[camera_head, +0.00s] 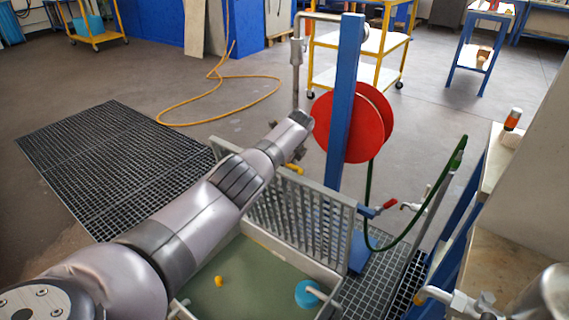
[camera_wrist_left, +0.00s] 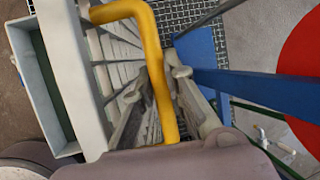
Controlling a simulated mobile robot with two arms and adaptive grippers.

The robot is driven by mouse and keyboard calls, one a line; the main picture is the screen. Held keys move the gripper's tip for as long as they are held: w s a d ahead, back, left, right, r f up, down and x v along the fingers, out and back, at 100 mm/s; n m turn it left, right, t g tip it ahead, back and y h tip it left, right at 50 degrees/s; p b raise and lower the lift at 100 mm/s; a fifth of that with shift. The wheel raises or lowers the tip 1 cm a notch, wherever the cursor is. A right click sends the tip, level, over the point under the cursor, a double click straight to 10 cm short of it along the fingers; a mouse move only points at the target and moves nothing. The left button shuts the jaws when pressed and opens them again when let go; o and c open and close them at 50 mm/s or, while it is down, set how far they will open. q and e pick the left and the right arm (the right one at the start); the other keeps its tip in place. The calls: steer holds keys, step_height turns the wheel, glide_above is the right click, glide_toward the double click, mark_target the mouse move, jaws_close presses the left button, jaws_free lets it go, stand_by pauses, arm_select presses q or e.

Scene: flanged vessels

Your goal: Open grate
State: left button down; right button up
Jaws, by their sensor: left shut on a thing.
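The grey slatted grate (camera_head: 318,222) stands steeply raised along the far side of a basin (camera_head: 325,272) with a green inside. Its yellow handle (camera_head: 297,169) is mostly hidden behind my arm in the head view. In the left wrist view the bent yellow handle (camera_wrist_left: 150,40) runs between my fingers, with the grate's slats (camera_wrist_left: 115,60) beside it. My left gripper (camera_head: 297,153) is at the grate's upper edge; it also shows in the left wrist view (camera_wrist_left: 160,90), shut on the handle. My right gripper is not in view.
A blue post (camera_head: 343,110) with a red hose reel (camera_head: 372,122) stands close behind the grate. A green hose (camera_head: 372,215) hangs from it. A yellow piece (camera_head: 219,281) and a blue piece (camera_head: 306,293) are in the basin. A floor grating (camera_head: 110,160) lies left.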

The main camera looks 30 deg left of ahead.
arm_select(q)
steer(key=c, duration=2.1)
jaws_free()
steer(key=o, duration=0.5)
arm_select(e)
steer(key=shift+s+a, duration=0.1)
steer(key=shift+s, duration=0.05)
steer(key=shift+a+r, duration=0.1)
arm_select(q)
steer(key=v, duration=1.2)
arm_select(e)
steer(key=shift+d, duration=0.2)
